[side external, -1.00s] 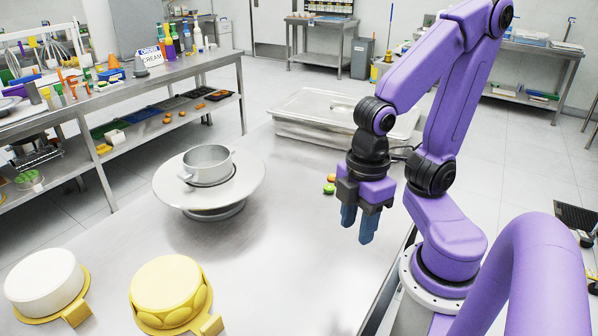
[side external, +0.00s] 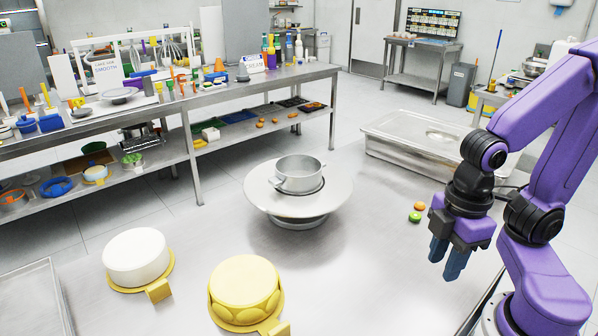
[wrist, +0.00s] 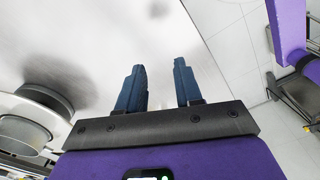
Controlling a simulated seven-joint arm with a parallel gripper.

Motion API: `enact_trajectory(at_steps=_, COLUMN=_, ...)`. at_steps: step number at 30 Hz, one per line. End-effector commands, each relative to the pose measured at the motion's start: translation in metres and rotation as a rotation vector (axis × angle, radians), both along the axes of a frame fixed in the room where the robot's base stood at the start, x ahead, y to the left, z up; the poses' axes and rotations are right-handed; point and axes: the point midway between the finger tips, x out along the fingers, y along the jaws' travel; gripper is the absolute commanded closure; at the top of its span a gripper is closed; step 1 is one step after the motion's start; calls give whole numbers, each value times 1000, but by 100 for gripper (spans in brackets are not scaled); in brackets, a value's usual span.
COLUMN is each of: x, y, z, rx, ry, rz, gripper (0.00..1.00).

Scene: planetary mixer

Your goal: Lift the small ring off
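The small ring (side external: 299,174) is a metal ring with small side tabs. It sits upright on the round cake turntable (side external: 262,203) in the middle of the steel table. My gripper (side external: 446,260) hangs to the right of the turntable, well apart from the ring, with its blue fingers pointing down. In the wrist view the two fingers (wrist: 159,85) stand apart with nothing between them. Part of the turntable (wrist: 50,98) and a round metal shape, likely the ring (wrist: 22,132), show at the left edge there.
A white cake (side external: 137,256) and a yellow cake (side external: 245,285) stand on yellow boards at the front left. A green macaron (side external: 415,217) and an orange one (side external: 419,206) lie near my gripper. A steel tray (side external: 405,150) lies behind. Table between turntable and gripper is clear.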

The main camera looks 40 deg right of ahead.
Motion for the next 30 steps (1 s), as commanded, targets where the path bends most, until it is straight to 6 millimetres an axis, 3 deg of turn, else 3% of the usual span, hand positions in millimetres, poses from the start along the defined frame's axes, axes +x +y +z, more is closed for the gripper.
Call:
enact_trajectory(at_steps=4, x=9, y=5, z=4, rx=0, ry=1, rz=-55, gripper=69)
enact_trajectory(at_steps=8, x=34, y=19, z=16, rx=0, ry=4, rz=-220, gripper=69)
enact_trajectory(at_steps=18, x=136, y=51, z=59, rx=1, ry=16, rz=-849, gripper=69)
enact_trajectory(at_steps=30, x=254, y=43, z=102, rx=3, ry=28, rz=-1592, gripper=69)
